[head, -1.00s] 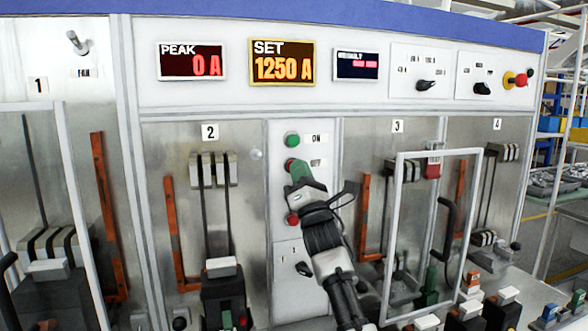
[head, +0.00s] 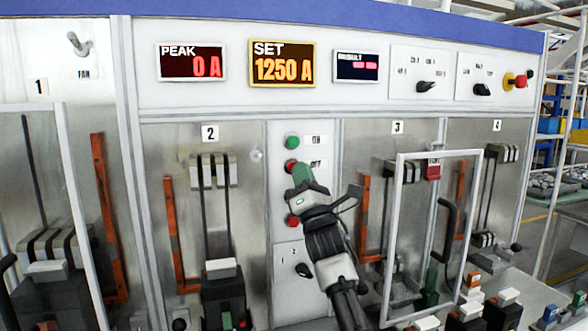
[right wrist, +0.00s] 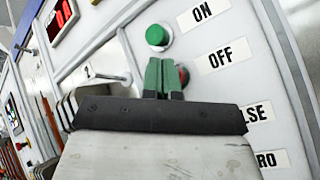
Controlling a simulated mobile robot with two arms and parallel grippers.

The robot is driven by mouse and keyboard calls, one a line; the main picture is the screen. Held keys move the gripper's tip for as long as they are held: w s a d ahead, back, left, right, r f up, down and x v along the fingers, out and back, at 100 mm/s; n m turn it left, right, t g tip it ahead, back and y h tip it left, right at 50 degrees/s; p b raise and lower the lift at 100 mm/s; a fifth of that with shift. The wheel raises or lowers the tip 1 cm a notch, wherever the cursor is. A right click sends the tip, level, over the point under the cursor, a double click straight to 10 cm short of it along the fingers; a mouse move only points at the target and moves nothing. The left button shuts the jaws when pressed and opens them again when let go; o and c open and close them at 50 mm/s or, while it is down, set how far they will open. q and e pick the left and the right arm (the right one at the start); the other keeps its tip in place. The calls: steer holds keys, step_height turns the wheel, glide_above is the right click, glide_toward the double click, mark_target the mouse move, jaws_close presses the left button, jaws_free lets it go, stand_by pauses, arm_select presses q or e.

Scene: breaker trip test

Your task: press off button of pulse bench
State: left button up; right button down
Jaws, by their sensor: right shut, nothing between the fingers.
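The pulse bench (head: 228,132) has a narrow white control strip in its middle. The red OFF button (head: 291,167) is there, below the green ON button (head: 292,141). My right gripper (head: 302,174) is shut and empty, its green fingertips just below and right of the OFF button. I cannot tell whether they touch it. In the right wrist view the shut fingers (right wrist: 162,68) hide most of the OFF button (right wrist: 183,75); its edge shows beside the OFF label (right wrist: 221,56). The green ON button (right wrist: 157,36) is clear above. My left gripper is not in view.
Another red button (head: 293,220) sits lower on the strip, close to my right gripper, with a black selector knob (head: 303,270) below. A white-framed guard (head: 398,235) stands to the right. The PEAK display (head: 192,62) reads 0 A; the SET display (head: 282,62) reads 1250 A.

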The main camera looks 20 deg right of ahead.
steer(key=s, duration=0.5)
steer(key=shift+p, duration=0.4)
